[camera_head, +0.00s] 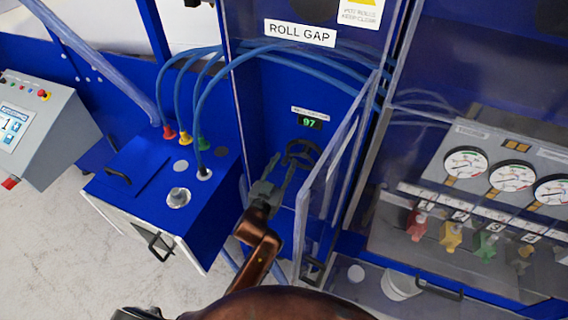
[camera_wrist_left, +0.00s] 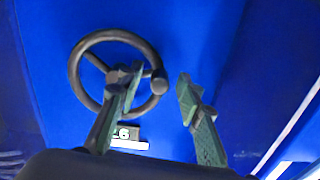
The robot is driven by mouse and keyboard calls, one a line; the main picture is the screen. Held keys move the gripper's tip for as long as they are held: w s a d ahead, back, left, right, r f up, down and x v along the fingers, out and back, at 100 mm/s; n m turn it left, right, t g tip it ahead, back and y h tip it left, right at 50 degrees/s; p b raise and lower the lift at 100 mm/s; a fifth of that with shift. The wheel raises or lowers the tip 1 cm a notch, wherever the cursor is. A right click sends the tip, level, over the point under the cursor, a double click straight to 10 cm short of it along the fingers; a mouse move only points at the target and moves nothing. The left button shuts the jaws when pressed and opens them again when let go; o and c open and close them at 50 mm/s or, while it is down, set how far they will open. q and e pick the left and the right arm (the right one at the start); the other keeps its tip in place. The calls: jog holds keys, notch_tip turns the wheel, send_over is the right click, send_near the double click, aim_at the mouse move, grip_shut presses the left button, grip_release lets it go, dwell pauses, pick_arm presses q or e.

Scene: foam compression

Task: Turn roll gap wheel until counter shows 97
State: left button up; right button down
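The dark roll gap wheel (camera_head: 302,152) is mounted inside the blue recess, below a lit counter (camera_head: 310,122) that reads 97 in green. In the left wrist view the wheel (camera_wrist_left: 97,62) shows its rim, spokes and a round knob (camera_wrist_left: 158,82). The counter (camera_wrist_left: 127,132) appears upside down there, partly hidden by a finger. My left gripper (camera_head: 281,170) is at the wheel. In the wrist view its fingers (camera_wrist_left: 155,88) are apart with nothing clamped between them. One finger overlaps the wheel; contact cannot be told. My right gripper is not in view.
A clear open door (camera_head: 330,190) stands close to the right of my left arm. A blue cabinet (camera_head: 135,185) with hoses is on the left. A panel with gauges (camera_head: 466,162) and coloured valves is on the right. A grey console (camera_head: 45,130) stands far left.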

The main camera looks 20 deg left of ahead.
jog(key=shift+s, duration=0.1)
pick_arm(q)
jog(key=s+a, duration=0.1)
jog(key=s, duration=1.1)
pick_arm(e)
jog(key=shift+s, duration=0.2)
pick_arm(q)
jog(key=shift+a, duration=0.1)
